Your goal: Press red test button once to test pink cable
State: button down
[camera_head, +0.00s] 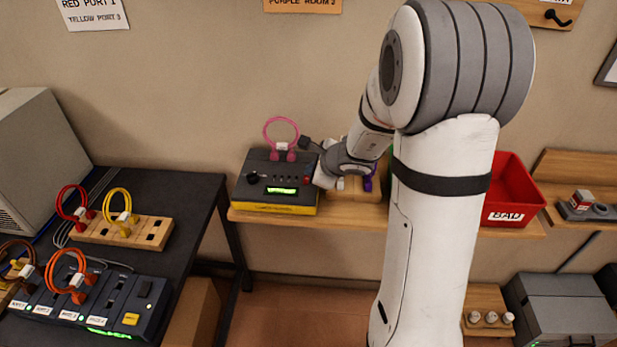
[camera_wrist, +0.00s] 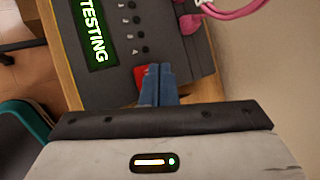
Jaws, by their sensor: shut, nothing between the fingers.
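The dark tester box (camera_head: 262,170) with a yellow base sits on the wooden wall shelf. The pink cable (camera_head: 281,122) loops up from its top, with both plugs seated there; part of it shows in the wrist view (camera_wrist: 235,12). The tester's screen (camera_wrist: 93,32) is lit green and reads "TESTING". The red button (camera_wrist: 140,77) is partly hidden by my gripper (camera_wrist: 160,72). My gripper is shut and empty, its fingertips at the button; they look to be touching or very close to it. How far the button is pushed in cannot be seen.
A red bin (camera_head: 512,190) labelled "BAD" stands right of my arm. A purple item (camera_head: 368,183) is partly hidden behind my gripper. The dark table at left holds a wooden block (camera_head: 150,230) with red and yellow cables and a port box (camera_head: 130,300) with orange cables.

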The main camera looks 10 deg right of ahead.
notch_tip(320, 180, up, 5)
jog(key=p, duration=0.4)
dwell(0.3)
dwell(0.5)
jog(key=s+a+r+n+g+y, duration=0.1)
jog(key=s+a+r+n+g, duration=0.1)
jog(key=s+a+r+n, duration=0.35)
jog(key=s+a+r+n+g+y, duration=0.1)
jog(key=s+a+r+n, duration=0.15)
jog(key=s+n, duration=0.5)
jog(key=s+d+r+n+g+h, duration=0.1)
jog(key=s+d+n+h, duration=0.2)
jog(key=s, duration=0.4)
jog(key=s+d+n+g+h, duration=0.1)
jog(key=s+d+n+h, duration=0.1)
jog(key=s+d+n, duration=0.2)
jog(key=s+n, duration=0.2)
jog(key=s, duration=0.1)
jog(key=shift+s+d+r+h, duration=0.2)
jog(key=shift+s+r+h, duration=0.2)
